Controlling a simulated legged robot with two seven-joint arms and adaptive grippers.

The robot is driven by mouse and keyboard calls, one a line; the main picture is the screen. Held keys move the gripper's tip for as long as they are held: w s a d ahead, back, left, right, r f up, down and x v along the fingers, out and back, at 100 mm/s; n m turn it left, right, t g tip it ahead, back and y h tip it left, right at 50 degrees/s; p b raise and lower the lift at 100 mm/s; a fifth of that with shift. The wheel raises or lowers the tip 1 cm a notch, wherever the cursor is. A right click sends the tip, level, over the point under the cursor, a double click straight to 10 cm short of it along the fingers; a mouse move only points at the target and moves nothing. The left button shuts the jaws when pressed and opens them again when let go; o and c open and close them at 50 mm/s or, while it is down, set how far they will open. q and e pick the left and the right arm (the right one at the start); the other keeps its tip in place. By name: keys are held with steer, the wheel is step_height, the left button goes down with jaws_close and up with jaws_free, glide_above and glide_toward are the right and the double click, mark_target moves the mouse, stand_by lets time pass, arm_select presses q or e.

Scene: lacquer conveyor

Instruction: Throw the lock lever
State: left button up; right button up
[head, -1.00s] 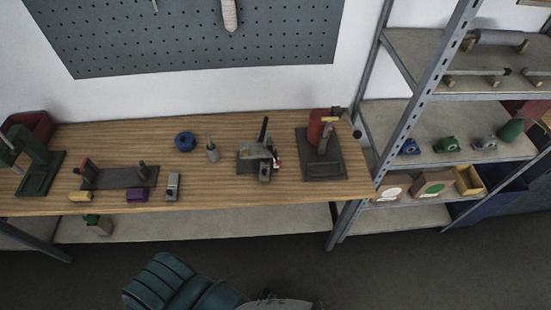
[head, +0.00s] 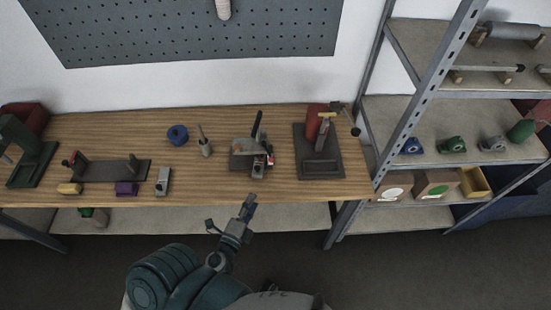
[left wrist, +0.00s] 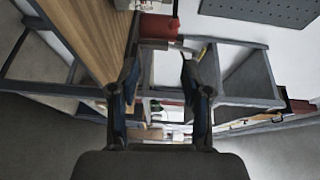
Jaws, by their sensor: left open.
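A small grey fixture (head: 243,160) with an upright black lever (head: 257,124) stands on the wooden bench, right of its middle. I cannot tell for certain whether this lever is the lock lever. To its right is a dark press-like device (head: 319,166) with a red cylinder and a side arm with a dark knob. My left gripper (head: 249,202) is in front of the bench's front edge, below the fixture in the picture, and touches nothing. In the left wrist view its two fingers (left wrist: 160,72) are spread with nothing between them. My right gripper is out of view.
On the bench (head: 225,190) stand a blue roll (head: 177,135), a small bottle-like tool (head: 205,146), a dark jig (head: 115,171) and a green device (head: 32,163). A metal shelf unit (head: 421,102) rises at the right. The bench's front strip before the fixture is clear.

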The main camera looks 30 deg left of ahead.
arm_select(q)
steer(key=r, duration=0.2)
steer(key=p, duration=0.4)
glide_toward(272, 159)
steer(key=shift+t, duration=0.3)
steer(key=w+p, duration=0.1)
steer(key=w, duration=0.2)
steer(key=w+a+f+p, duration=0.1)
steer(key=w, duration=0.3)
steer(key=w+p, duration=0.1)
steer(key=w, duration=0.2)
steer(key=shift+w+a+f, duration=0.15)
steer(key=shift+a+f, duration=0.15)
steer(key=shift+a, duration=0.05)
jaws_close()
